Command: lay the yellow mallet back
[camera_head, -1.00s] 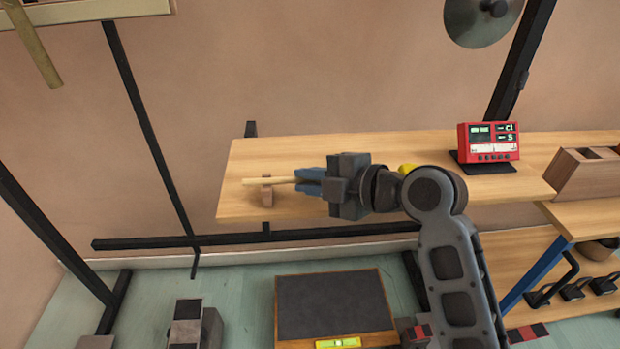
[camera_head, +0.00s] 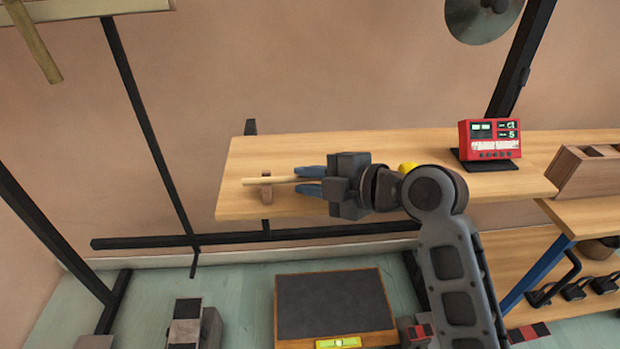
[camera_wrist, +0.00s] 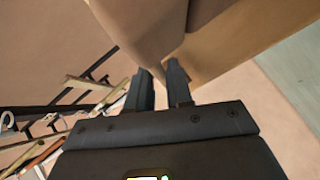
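The yellow mallet lies along the wooden shelf (camera_head: 235,200). Its pale handle (camera_head: 256,181) rests across a small wooden rest (camera_head: 266,195) near the shelf's left end. Its yellow head (camera_head: 407,167) shows just behind my wrist, and the stretch between is hidden by my gripper and wrist. My gripper (camera_head: 298,180) is level with the shelf and points left. Its two blue fingers are spread apart, one on each side of the handle, with gaps showing.
A red box with lit displays (camera_head: 489,139) stands on a black pad at the shelf's right. A wooden box (camera_head: 585,172) is farther right. A metal disc (camera_head: 483,18) hangs above. A dark-topped platform (camera_head: 332,303) with a yellow level sits below. The shelf's middle right is clear.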

